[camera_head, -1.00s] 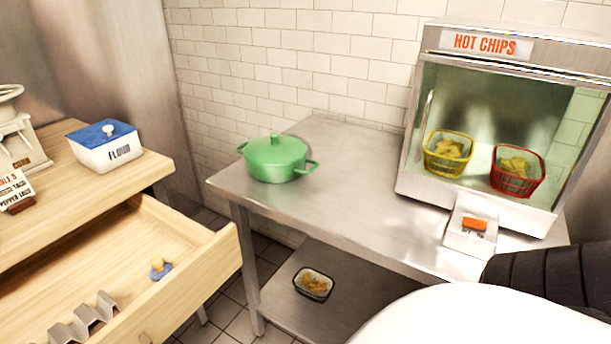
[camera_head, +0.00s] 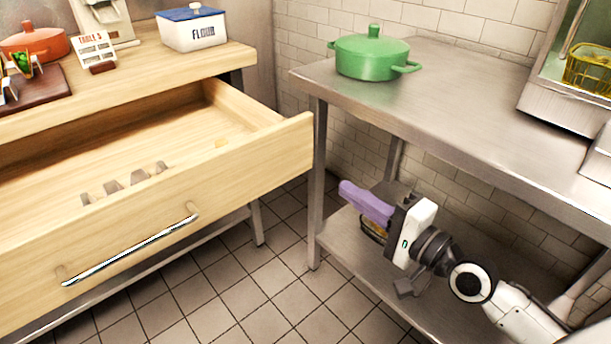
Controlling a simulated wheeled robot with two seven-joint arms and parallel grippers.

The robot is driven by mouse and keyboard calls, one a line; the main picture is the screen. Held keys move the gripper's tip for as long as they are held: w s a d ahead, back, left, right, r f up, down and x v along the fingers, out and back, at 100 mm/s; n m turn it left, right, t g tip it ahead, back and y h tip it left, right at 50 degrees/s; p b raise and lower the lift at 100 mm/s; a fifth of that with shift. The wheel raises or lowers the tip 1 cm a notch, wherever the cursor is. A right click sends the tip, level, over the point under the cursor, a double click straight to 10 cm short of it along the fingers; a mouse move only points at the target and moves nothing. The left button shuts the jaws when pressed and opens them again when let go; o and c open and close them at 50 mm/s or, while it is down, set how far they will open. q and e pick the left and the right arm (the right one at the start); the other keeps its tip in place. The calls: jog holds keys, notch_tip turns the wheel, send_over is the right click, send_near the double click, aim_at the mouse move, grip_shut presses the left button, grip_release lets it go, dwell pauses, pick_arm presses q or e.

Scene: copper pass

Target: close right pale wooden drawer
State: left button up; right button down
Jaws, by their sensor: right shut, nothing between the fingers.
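The pale wooden drawer (camera_head: 240,190) is pulled open from the wooden counter on the left. Its front panel carries a long metal bar handle (camera_head: 135,250). My right gripper (camera_head: 346,192), with purple fingers, is shut and empty. In the picture it is to the right of the drawer front, over the lower shelf of the steel table, apart from the drawer. My left gripper is out of view.
The steel table (camera_head: 450,90) stands right of the drawer, with a green pot (camera_head: 371,55) on top and a lower shelf (camera_head: 345,235). The counter bears a flour box (camera_head: 192,30), a table sign (camera_head: 96,50) and an orange pot (camera_head: 38,42). Tiled floor (camera_head: 225,290) is clear between.

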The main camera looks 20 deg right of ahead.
aim_at(295, 152)
jog(key=x, duration=1.4)
jog(key=shift+s, duration=0.1)
